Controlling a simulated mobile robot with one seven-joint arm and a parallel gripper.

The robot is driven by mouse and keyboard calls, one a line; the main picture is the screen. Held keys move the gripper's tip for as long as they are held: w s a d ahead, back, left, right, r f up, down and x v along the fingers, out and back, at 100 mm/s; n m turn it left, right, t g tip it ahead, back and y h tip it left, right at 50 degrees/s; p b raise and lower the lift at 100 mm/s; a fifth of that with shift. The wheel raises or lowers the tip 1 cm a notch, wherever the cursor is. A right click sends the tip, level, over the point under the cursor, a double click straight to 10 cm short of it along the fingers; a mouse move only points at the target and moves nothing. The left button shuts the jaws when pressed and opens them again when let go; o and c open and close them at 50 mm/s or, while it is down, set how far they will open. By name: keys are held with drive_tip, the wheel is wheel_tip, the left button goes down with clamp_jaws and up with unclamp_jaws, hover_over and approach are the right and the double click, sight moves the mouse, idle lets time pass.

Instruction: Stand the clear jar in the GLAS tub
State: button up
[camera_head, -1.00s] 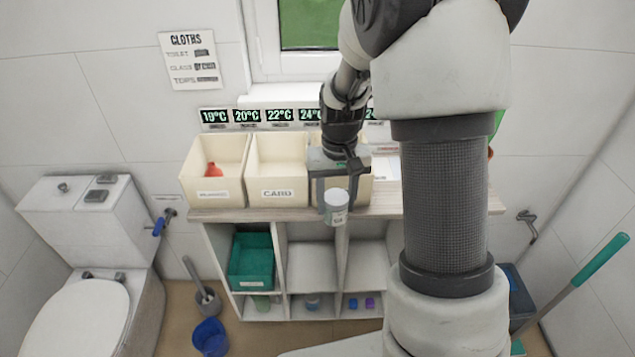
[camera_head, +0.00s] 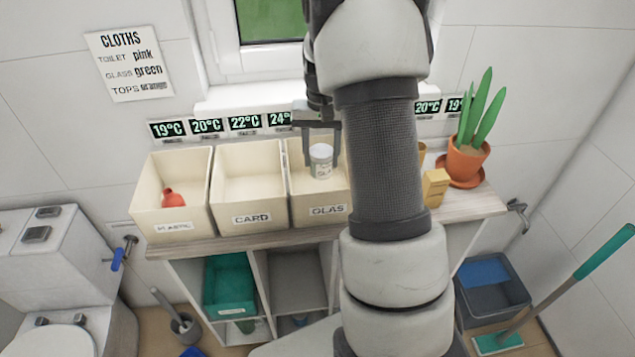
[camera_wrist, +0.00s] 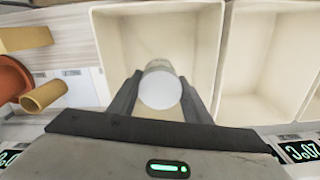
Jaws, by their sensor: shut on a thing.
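The clear jar (camera_head: 321,160), a small pale cylinder with a label, is held between the fingers of my gripper (camera_head: 322,148). In the head view it shows upright at the opening of the GLAS tub (camera_head: 329,211), a cream bin and the rightmost of three. In the wrist view the jar (camera_wrist: 160,88) sits between the two dark fingertips of my gripper (camera_wrist: 160,97), with the tub walls (camera_wrist: 102,50) around it. The tub floor shows beyond the jar. I cannot tell whether the jar touches the floor.
The CARD tub (camera_head: 252,219) stands left of the GLAS tub. The PLASTIC tub (camera_head: 174,227) holds a red item (camera_head: 173,198). Right of my arm are a yellow box (camera_head: 436,187) and a potted plant (camera_head: 466,160). Temperature displays (camera_head: 206,126) line the wall behind.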

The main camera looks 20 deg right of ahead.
sight(321, 178)
wheel_tip(321, 178, down, 8)
drive_tip(key=shift+s+r, duration=0.1)
drive_tip(key=shift+r, duration=0.15)
drive_tip(key=shift+f, duration=0.15)
drive_tip(key=o, duration=1.1)
drive_tip(key=shift+o, duration=0.2)
